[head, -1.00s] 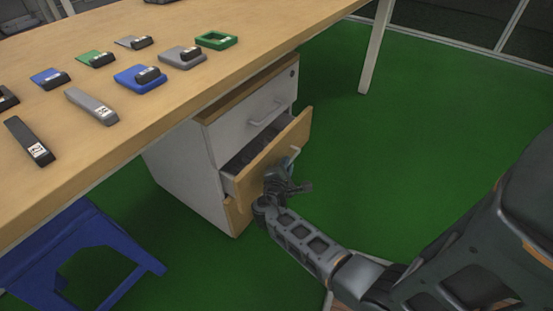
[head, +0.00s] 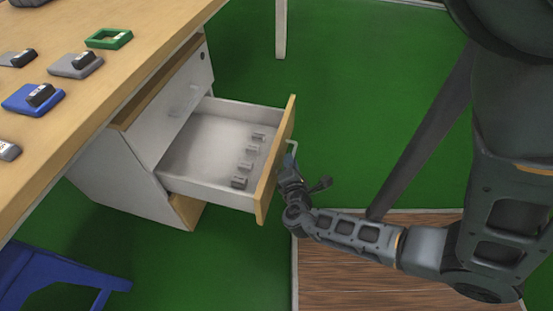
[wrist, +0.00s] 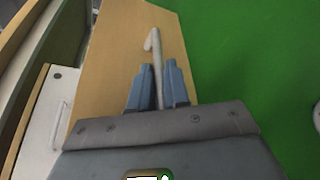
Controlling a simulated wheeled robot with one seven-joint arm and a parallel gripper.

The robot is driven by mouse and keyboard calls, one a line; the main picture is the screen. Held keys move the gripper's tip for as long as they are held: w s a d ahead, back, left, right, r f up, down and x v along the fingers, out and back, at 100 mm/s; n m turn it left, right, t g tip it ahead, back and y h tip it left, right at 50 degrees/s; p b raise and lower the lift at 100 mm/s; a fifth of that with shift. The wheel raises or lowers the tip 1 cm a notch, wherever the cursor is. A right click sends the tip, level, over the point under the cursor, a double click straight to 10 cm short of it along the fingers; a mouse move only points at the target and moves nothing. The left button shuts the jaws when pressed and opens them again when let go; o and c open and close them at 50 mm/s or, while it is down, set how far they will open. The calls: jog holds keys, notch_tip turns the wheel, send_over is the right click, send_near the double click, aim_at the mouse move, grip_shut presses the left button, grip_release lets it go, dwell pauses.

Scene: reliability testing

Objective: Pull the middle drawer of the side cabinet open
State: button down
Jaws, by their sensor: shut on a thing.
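The side cabinet (head: 110,178) is white with a wooden top and stands under the table. Its middle drawer (head: 205,190) is pulled well out, with a wooden front (head: 272,170). Several small grey blocks (head: 250,150) lie inside along the front. My gripper (head: 290,168) is at the outer face of the drawer front, shut on the light metal handle (head: 293,147). In the wrist view the two blue-grey fingers (wrist: 158,88) close around the handle bar (wrist: 157,50), whose bent end sticks out beyond them.
The wooden table (head: 95,80) overhangs the cabinet and carries several flat blocks, among them a green frame (head: 108,39) and a blue block (head: 33,98). A blue stool (head: 50,280) stands at lower left. Open green floor (head: 370,110) lies beyond the drawer.

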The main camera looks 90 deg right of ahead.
jog(key=shift+s+a, duration=0.2)
jog(key=shift+s, duration=0.3)
jog(key=c, duration=1.5)
grip_release()
jog(key=shift+o, duration=0.2)
jog(key=p+v, duration=0.1)
jog(key=v, duration=0.6)
jog(key=shift+a+p, duration=0.3)
jog(key=shift+a, duration=0.1)
jog(key=shift+r, duration=0.1)
